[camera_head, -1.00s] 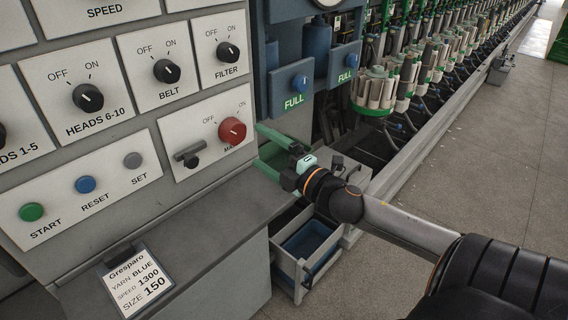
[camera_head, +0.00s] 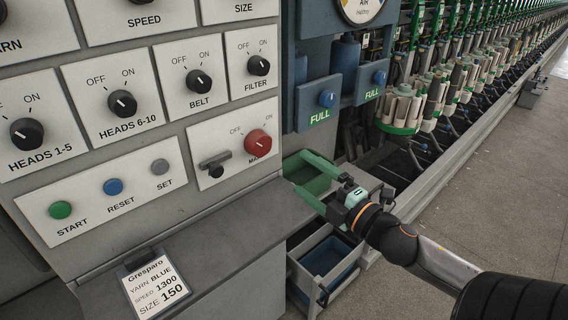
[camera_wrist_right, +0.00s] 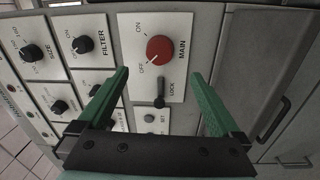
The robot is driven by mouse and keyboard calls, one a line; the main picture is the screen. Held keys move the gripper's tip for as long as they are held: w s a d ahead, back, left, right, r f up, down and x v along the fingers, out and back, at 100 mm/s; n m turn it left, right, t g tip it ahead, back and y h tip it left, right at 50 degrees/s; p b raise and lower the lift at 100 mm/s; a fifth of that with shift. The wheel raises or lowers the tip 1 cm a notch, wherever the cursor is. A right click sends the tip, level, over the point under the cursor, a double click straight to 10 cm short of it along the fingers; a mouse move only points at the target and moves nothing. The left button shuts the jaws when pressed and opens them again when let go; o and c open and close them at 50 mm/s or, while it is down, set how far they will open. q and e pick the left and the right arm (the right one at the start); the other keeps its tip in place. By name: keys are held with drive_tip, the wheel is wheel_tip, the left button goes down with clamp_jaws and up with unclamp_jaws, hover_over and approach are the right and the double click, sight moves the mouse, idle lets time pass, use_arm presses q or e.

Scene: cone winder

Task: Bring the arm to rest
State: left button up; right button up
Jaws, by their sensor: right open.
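My right gripper (camera_head: 309,178) has green fingers and is open and empty in the head view, to the right of the control panel (camera_head: 130,143). In the right wrist view the open fingers (camera_wrist_right: 160,90) frame the panel's red MAIN knob (camera_wrist_right: 160,49) and the dark LOCK lever (camera_wrist_right: 159,88) from in front, with nothing between the fingertips. In the head view the red knob (camera_head: 258,142) and the lever (camera_head: 214,164) are left of the gripper and apart from it. My left gripper is not in view.
A grey ledge (camera_head: 215,225) juts out below the panel, with a label card (camera_head: 154,285) at its front. An open drawer with a blue inside (camera_head: 328,256) is below my right gripper. Spindle heads (camera_head: 401,108) run to the back right. The floor (camera_head: 510,200) is clear.

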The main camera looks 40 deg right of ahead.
drive_tip(key=s+f+m+g+h, duration=0.3)
drive_tip(key=f+m, duration=0.3)
drive_tip(key=f, duration=0.1)
drive_tip(key=s+f+m+g+h, duration=0.25)
drive_tip(key=f+m+g, duration=0.2)
drive_tip(key=f, duration=0.25)
drive_tip(key=s+a+f+m+g+y, duration=0.45)
drive_tip(key=s+a+f+g, duration=0.45)
drive_tip(key=s+a, duration=0.5)
drive_tip(key=w+a+f+t+y+p, duration=0.1)
drive_tip(key=w+a+f+t+p, duration=0.2)
drive_tip(key=f, duration=0.6)
drive_tip(key=shift+w+a+m+t+y, duration=0.4)
drive_tip(key=shift+w+a+t, duration=0.75)
drive_tip(key=shift+t, duration=0.7)
drive_tip(key=shift+d, duration=0.1)
